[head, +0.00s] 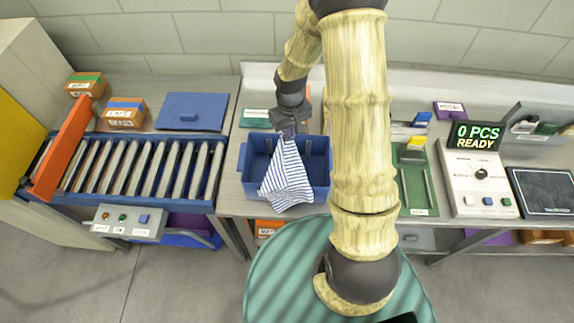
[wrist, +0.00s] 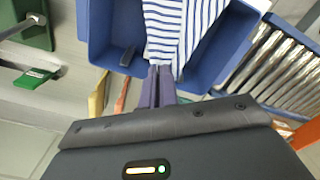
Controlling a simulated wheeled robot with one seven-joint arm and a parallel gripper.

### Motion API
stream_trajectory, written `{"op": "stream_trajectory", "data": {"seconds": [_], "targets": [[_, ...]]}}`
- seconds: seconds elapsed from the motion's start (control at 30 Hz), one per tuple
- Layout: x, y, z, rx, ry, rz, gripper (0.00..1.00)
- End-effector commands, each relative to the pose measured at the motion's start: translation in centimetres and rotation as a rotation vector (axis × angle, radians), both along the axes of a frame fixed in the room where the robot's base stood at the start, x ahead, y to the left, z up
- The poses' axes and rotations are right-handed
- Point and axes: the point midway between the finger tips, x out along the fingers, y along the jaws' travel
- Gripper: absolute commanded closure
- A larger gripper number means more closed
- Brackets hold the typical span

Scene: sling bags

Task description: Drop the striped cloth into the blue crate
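The blue-and-white striped cloth (head: 287,178) hangs from my gripper (head: 289,133) over the blue crate (head: 321,170) on the bench. Its lower end spreads across the front wall of the crate in the head view. In the wrist view the cloth (wrist: 180,28) runs from the fingertips (wrist: 160,72) across the crate (wrist: 98,40). The two fingers are close together, shut on the top of the cloth. I cannot tell whether the cloth touches the crate wall.
A roller conveyor (head: 130,168) with an orange gate (head: 62,147) stands left of the bench. Right of the crate are a green tray (head: 417,185), a counter panel (head: 476,180) and a dark scale (head: 545,191). My arm hides part of the bench.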

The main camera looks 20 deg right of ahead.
Motion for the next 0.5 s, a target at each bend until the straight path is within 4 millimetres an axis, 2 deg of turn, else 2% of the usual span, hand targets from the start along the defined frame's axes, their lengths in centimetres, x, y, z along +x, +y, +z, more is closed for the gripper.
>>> {"op": "stream_trajectory", "data": {"seconds": [0.27,0.5], "targets": [[0.0,0.0,-0.4,0.000,0.000,0.000,1.00],[0.0,0.0,-2.8,0.000,0.000,0.000,1.00]]}}
